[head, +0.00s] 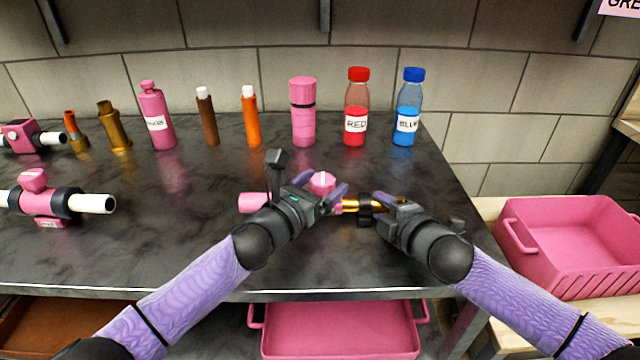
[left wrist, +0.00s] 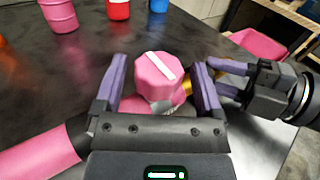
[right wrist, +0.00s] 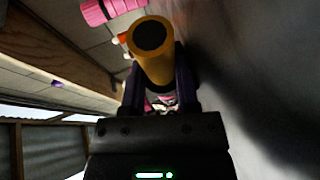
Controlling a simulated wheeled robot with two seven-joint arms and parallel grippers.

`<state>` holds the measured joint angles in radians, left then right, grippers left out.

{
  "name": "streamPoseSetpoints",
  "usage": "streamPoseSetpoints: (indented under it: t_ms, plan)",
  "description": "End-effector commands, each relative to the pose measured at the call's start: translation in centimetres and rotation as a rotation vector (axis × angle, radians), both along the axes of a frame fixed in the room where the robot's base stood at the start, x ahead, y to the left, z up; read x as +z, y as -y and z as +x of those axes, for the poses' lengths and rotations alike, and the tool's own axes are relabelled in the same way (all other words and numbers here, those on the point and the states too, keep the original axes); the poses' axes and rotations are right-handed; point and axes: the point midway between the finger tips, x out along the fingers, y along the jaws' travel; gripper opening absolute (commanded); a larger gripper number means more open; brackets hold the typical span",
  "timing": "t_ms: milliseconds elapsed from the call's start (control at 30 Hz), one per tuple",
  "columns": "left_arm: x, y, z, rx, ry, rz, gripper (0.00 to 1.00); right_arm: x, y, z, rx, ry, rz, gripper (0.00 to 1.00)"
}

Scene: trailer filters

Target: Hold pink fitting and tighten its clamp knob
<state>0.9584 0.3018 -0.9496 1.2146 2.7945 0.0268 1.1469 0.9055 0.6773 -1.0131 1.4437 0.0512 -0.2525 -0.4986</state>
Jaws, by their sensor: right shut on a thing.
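The pink fitting (head: 252,203) lies on the dark bench, with a pink body at its left and a gold tube (head: 350,204) with a black collar at its right. Its pink clamp knob (head: 321,181), marked with a white bar, also shows in the left wrist view (left wrist: 157,75). My left gripper (head: 320,187) is open, its purple fingers on either side of the knob with small gaps. My right gripper (head: 379,202) is shut on the fitting's gold tube, whose open end faces the right wrist view (right wrist: 152,42). My left gripper hides part of the fitting's body.
Bottles and tubes stand along the back, including a red bottle (head: 355,110) and a blue bottle (head: 407,110). Another pink fitting (head: 42,203) lies at the left. A pink crate (head: 570,240) stands at the right, and a pink bin (head: 340,330) sits below the bench.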

Motion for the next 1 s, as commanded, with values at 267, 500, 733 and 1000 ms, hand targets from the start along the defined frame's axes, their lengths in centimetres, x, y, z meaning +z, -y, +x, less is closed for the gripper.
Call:
streamPoseSetpoints:
  t_ms: [267, 500, 733, 1000]
  plan:
    - [0.0, -0.1, 0.0, 0.002, 0.001, 0.001, 0.99, 0.0, 0.1, 0.0, -0.002, 0.0, 0.0, 0.0]
    - [-0.1, -2.1, -2.6, 0.001, 0.0, 0.004, 0.99, 0.0, 0.1, 0.0, -0.002, -0.001, 0.0, 0.0]
    - [-0.2, -5.9, -7.6, 0.002, -0.002, 0.004, 0.99, 0.0, 0.1, 0.0, -0.003, -0.001, -0.001, 0.0]
    - [-0.1, -7.3, -9.5, 0.002, -0.001, 0.001, 0.99, 0.0, 0.1, 0.0, -0.003, -0.001, -0.001, 0.0]
